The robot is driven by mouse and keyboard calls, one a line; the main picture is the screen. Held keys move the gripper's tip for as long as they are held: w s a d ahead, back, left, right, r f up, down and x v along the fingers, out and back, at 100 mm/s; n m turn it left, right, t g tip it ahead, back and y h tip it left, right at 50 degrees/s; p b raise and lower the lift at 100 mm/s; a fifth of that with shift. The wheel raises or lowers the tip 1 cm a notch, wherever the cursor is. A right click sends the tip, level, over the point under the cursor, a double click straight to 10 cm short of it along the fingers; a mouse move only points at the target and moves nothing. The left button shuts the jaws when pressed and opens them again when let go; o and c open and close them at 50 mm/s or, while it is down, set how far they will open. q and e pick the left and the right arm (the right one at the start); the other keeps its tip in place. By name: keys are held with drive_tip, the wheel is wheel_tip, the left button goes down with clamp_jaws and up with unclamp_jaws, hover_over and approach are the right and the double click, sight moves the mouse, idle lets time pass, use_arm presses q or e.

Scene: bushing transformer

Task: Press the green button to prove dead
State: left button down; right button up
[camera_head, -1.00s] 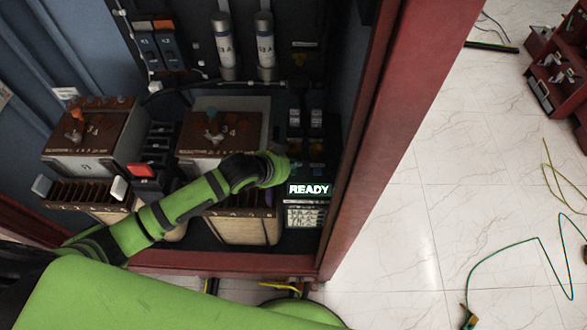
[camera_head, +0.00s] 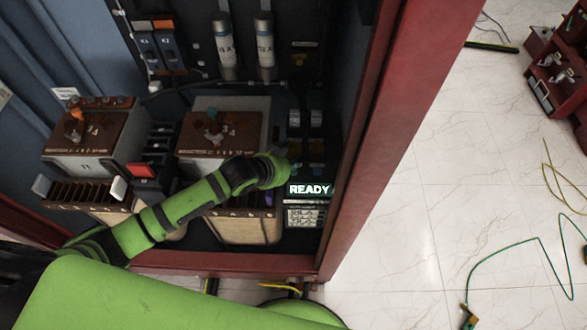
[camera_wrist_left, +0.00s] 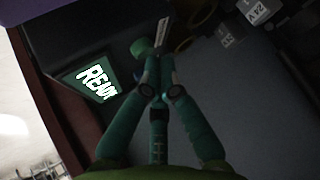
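My left arm reaches into the cabinet in the head view. Its gripper (camera_head: 292,169) is at the dark panel on the right, just above the lit READY display (camera_head: 309,189), and shows only in part. In the left wrist view the fingers of my left gripper (camera_wrist_left: 151,62) come together, with nothing seen between them. The green round button (camera_wrist_left: 142,46) is right beside the fingertips; I cannot tell whether they touch. The display also shows in the left wrist view (camera_wrist_left: 97,82), left of the fingers. I cannot make out the button in the head view. My right gripper is not in view.
Two brown-topped transformer units (camera_head: 92,127) stand left of the panel, with grey cylinders (camera_head: 224,48) above. The red cabinet frame (camera_head: 385,120) stands close on the right. The tiled floor beyond has loose wires (camera_head: 520,240) and a red rack (camera_head: 555,75).

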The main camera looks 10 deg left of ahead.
sight(292, 173)
use_arm(q)
drive_tip(key=shift+f, duration=0.5)
idle(0.4)
drive_tip(key=shift+r, duration=0.1)
drive_tip(key=shift+r+p, duration=0.8)
drive_tip(key=shift+p, duration=0.05)
drive_tip(key=shift+r, duration=0.1)
wheel_tip(292, 173, up, 5)
drive_tip(key=p, duration=0.5)
drive_tip(key=shift+p, duration=0.3)
